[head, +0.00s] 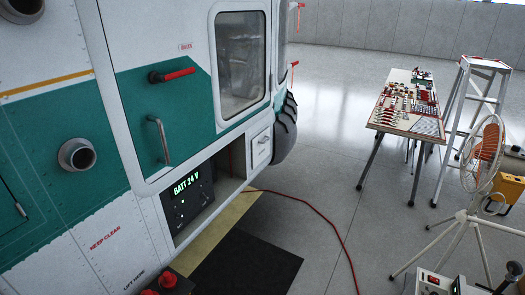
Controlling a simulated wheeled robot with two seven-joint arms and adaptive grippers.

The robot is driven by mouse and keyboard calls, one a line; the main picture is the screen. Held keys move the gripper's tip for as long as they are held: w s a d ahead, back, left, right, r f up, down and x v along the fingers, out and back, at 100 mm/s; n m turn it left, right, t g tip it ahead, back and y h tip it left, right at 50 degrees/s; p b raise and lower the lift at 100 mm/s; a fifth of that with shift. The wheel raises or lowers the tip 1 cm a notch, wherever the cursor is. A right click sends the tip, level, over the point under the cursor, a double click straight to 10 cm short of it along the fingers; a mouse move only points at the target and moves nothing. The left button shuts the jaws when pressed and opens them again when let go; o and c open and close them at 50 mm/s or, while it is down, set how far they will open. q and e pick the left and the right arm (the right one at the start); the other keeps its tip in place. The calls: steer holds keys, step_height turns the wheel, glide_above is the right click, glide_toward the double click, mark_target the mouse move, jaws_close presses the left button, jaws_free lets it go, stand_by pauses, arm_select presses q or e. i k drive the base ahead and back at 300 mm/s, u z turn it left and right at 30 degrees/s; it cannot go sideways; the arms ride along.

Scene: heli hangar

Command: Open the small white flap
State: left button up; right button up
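A small white flap (261,148) sits low on the helicopter's side, right of the dark open bay and below the cabin window. It looks shut, lying about flush with the white skin around it. A small dark detail shows on its face, too small to make out. Neither of my grippers can be made out in the head view, and nothing touches the flap.
Left of the flap, a recessed panel (188,197) reads "BATT 24 V". A red cable (325,218) runs across the floor from near the bay. A black mat (247,265) lies in front.

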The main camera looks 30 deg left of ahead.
mark_target(264, 149)
steer(key=u, duration=0.1)
steer(key=i, duration=0.65)
steer(key=u, duration=0.75)
steer(key=i, duration=1.9)
steer(key=u, duration=0.8)
steer(key=i, duration=0.25)
steer(key=u, duration=0.1)
